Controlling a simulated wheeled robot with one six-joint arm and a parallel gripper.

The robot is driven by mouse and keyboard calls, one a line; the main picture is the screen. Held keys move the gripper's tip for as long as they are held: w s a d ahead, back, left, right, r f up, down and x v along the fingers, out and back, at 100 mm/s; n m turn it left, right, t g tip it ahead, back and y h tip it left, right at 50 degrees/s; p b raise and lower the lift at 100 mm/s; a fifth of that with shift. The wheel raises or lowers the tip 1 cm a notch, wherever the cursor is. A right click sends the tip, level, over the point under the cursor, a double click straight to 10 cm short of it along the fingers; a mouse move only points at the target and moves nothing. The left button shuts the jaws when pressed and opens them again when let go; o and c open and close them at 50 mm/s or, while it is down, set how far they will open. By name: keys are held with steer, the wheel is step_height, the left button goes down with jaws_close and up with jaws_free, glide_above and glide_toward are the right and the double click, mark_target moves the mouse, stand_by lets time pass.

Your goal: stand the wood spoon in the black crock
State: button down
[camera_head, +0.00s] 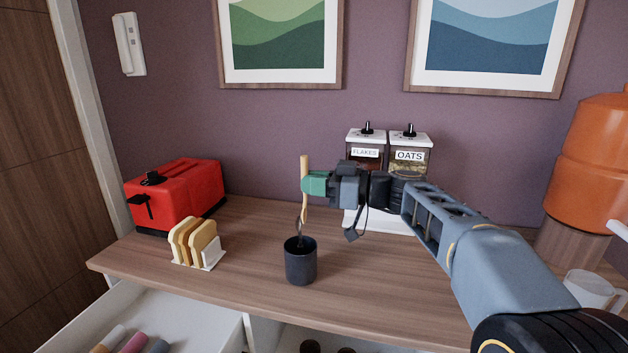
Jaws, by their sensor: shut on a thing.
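The wood spoon (304,166) is a pale, slim stick held upright. My gripper (310,184), with green fingertips, reaches in from the right and is shut on it around the middle. The spoon's lower end shows above the level of the crock's rim, apart from the crock. The black crock (300,266) stands upright on the wooden counter, below the spoon in the picture. A thin dark utensil (299,229) sticks up out of the crock, close to the spoon's lower end. I cannot tell whether the spoon is directly over the mouth or behind it.
A toast rack (207,262) with bread and a red toaster (177,193) stand left of the crock. Two jars, flakes (365,153) and oats (409,155), stand behind my arm. An orange dispenser (590,160) and a glass mug (588,288) are at right. A drawer (190,335) is open below.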

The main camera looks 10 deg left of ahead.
mark_target(305, 220)
step_height(305, 220, down, 9)
steer(key=b, duration=0.7)
stand_by(0.3)
stand_by(0.3)
steer(key=c, duration=1.1)
jaws_free()
steer(key=shift+o, duration=0.2)
steer(key=s+d, duration=0.2)
steer(key=d, duration=1.1)
steer(key=shift+d, duration=0.3)
